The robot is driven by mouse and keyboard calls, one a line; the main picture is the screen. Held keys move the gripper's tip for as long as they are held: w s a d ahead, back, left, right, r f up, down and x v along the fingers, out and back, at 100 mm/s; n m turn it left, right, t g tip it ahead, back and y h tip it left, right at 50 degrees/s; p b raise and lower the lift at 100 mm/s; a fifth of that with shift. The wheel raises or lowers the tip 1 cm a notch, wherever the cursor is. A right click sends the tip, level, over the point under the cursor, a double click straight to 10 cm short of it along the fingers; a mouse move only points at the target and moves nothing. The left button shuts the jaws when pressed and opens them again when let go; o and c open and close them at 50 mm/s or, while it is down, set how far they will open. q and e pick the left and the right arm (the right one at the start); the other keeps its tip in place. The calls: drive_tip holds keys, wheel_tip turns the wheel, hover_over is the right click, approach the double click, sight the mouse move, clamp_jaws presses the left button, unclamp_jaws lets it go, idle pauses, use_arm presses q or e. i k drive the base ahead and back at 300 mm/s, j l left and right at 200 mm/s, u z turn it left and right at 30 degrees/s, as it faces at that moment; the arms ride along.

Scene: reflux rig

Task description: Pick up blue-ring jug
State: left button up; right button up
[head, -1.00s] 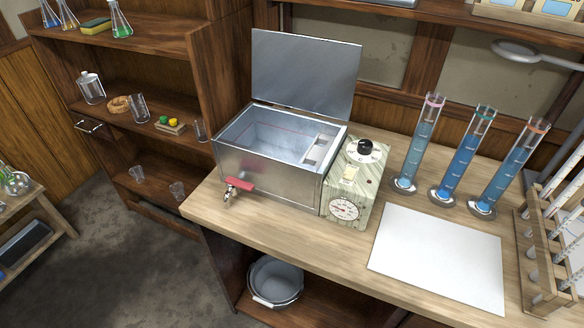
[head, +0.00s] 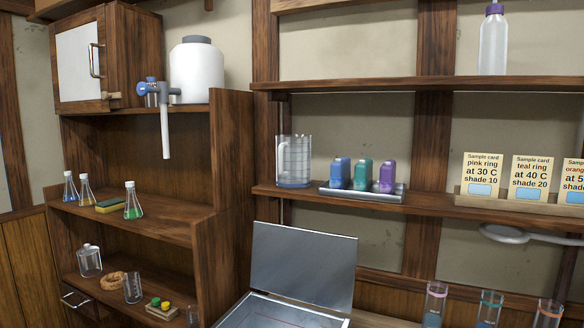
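A clear jug (head: 293,160) with graduation marks, a handle on its left side and a blue ring at its base stands upright on the left end of the wall shelf (head: 425,201). It is to the left of a metal tray. Neither of my grippers shows in the head view, so I cannot see whether they are open or shut.
A metal tray (head: 362,194) with blue, teal and purple bottles stands right of the jug. Sample cards (head: 482,176) are further right. Below is the open-lidded metal bath (head: 303,266). A white tank (head: 196,73) with a tap tops the left cabinet.

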sight(293, 151)
drive_tip(key=i+j+z, duration=0.1)
drive_tip(key=j+z, duration=0.65)
drive_tip(key=i+l, duration=0.05)
drive_tip(key=l, duration=0.05)
